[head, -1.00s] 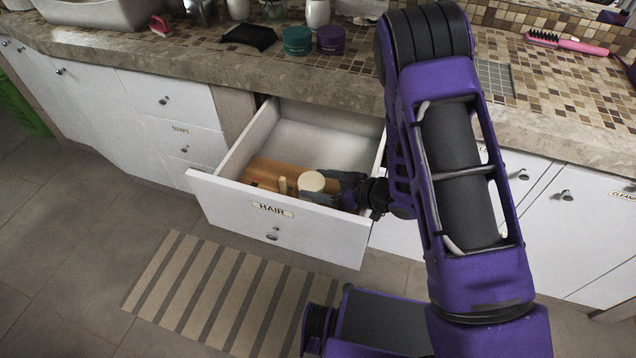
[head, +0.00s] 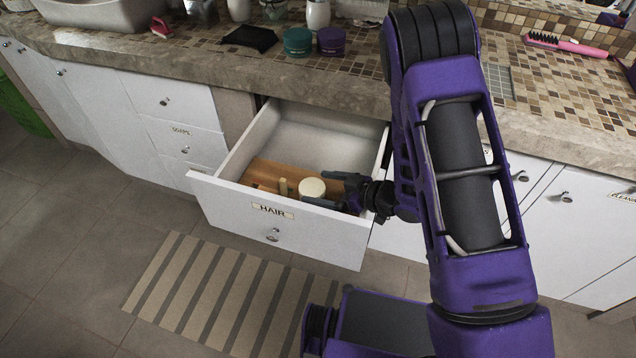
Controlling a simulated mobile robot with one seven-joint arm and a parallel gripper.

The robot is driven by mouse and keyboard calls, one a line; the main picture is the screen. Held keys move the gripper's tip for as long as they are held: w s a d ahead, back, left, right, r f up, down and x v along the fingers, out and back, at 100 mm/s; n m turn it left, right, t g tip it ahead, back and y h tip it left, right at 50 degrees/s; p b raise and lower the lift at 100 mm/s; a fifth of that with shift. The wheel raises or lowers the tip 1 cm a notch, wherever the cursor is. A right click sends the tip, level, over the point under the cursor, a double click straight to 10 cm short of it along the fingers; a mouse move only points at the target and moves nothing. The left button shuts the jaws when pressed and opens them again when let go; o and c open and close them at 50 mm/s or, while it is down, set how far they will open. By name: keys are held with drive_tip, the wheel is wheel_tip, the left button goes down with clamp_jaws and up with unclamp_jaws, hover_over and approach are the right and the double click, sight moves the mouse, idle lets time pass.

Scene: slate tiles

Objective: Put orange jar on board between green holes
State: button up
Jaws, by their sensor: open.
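A jar with a round cream lid (head: 311,188) stands in the front part of the open drawer. Its side is mostly hidden, so I cannot make out an orange colour. It is by the near right part of an orange-brown wooden board (head: 303,173) lying in the drawer; I cannot tell whether it rests fully on it. No green holes can be made out. My gripper (head: 326,192) reaches in from the right, low in the drawer, with open dark fingers close to the jar's right side. Contact cannot be told.
A small yellowish upright piece (head: 283,187) stands just left of the jar. The drawer front (head: 240,208), labelled HAIR, rises close in front of my gripper. The back of the drawer is empty. A teal jar (head: 297,41) and a purple jar (head: 331,40) stand on the counter.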

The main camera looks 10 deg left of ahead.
drive_tip(key=p+v, duration=0.1)
drive_tip(key=v, duration=0.9)
drive_tip(key=shift+d+r, duration=0.25)
drive_tip(key=shift+d, duration=0.1)
drive_tip(key=shift+w, duration=0.1)
